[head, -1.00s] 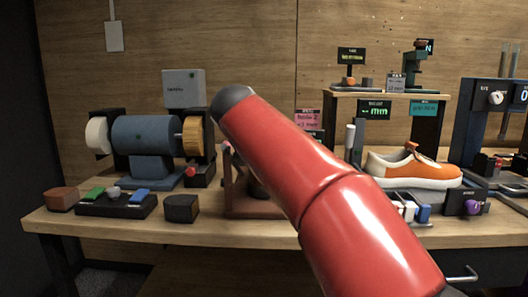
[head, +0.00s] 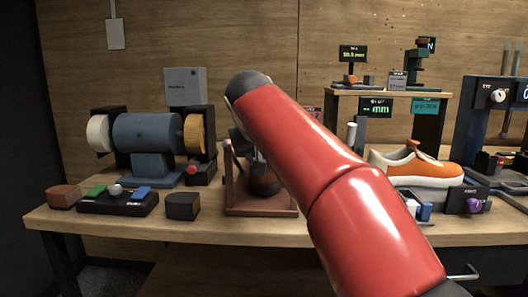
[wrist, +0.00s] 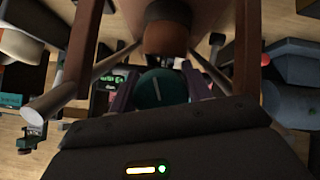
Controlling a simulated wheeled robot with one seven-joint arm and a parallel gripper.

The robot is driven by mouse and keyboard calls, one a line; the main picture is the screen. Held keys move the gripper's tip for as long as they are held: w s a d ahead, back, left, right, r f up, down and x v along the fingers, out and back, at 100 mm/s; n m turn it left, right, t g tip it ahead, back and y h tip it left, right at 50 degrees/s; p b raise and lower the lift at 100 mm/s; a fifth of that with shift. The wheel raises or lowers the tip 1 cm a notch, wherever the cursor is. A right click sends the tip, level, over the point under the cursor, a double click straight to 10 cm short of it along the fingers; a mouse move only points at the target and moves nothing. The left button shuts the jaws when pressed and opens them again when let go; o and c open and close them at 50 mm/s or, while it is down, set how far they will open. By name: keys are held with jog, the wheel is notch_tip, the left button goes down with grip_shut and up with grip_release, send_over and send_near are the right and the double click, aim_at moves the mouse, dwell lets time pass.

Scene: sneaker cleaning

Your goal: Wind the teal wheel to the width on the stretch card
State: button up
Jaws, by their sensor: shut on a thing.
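The teal wheel (wrist: 163,88), with a pale line across its face, sits between the two purple fingers of my gripper (wrist: 155,92) in the wrist view. The gripper is shut on it. Behind it is a brown rounded block (wrist: 166,38) between wooden posts. In the head view my red arm reaches to a reddish-brown wooden frame (head: 260,209) on the bench and hides the wheel and fingertips. A pink card (head: 312,111) behind my arm is mostly covered, its writing unreadable; I cannot tell if it is the stretch card.
A blue motor with buffing wheels (head: 147,134) stands left of the frame. An orange and white sneaker (head: 415,170) stands to the right, by a green "mm" display (head: 376,107). A button box (head: 118,203) and a dark block (head: 182,206) lie near the front edge.

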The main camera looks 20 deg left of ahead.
jog(key=shift+a+f+m+y, duration=0.15)
jog(key=shift+m+y, duration=0.15)
jog(key=shift+m, duration=1.5)
jog(key=o, duration=0.9)
jog(key=shift+v, duration=4)
